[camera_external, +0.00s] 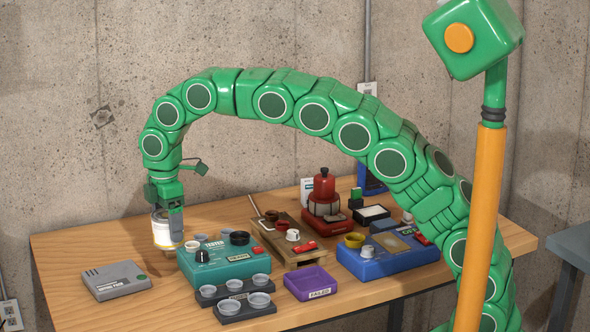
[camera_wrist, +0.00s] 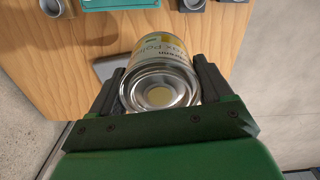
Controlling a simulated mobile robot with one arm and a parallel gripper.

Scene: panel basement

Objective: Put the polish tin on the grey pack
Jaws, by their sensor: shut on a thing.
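The polish tin (camera_external: 161,233) is a pale can with a white and yellowish label. My gripper (camera_external: 167,212) points down and is shut on it, left of the teal tester. In the wrist view the tin (camera_wrist: 160,73) sits between both fingers of my gripper (camera_wrist: 158,88), its ringed metal end towards the camera. The grey pack (camera_external: 115,279) lies flat on the table, in front and left of the tin, apart from it. In the wrist view a grey corner (camera_wrist: 106,66), likely the pack, shows partly hidden behind the left finger. I cannot tell how far the tin is above the table.
The teal tester (camera_external: 222,262) stands close right of the tin. Dark cup holders (camera_external: 245,309) and a purple FAILED tray (camera_external: 310,283) are at the front. A wooden board (camera_external: 290,254) and blue box (camera_external: 385,266) stand farther right. The table's left back is clear.

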